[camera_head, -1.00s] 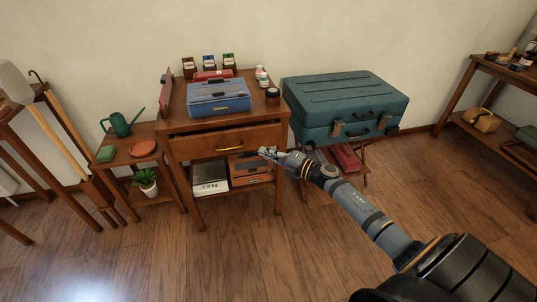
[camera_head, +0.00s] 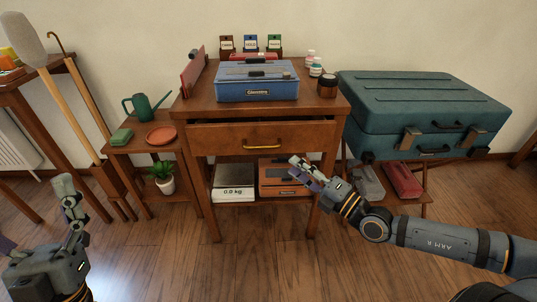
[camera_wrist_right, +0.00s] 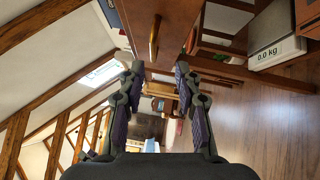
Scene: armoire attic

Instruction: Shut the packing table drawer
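The packing table (camera_head: 338,110) is wooden and stands in the middle of the head view. Its drawer (camera_head: 225,138) has a brass handle (camera_head: 262,147) and is pulled out a little, with a dark gap above its front. My right gripper (camera_head: 300,170) is in front of the table, below and right of the handle, apart from the drawer front. In the right wrist view its fingers are open and empty, with the handle (camera_wrist_right: 155,37) beyond the tips. My left gripper (camera_head: 38,215) is at the lower left, fingers spread and empty, far from the drawer.
A blue toolbox (camera_head: 257,88) and small jars stand on the tabletop. A scale (camera_head: 234,185) and an orange case (camera_head: 285,180) sit on the lower shelf. A teal suitcase (camera_head: 425,105) is at right, a plant stand (camera_head: 125,150) at left. The floor in front is clear.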

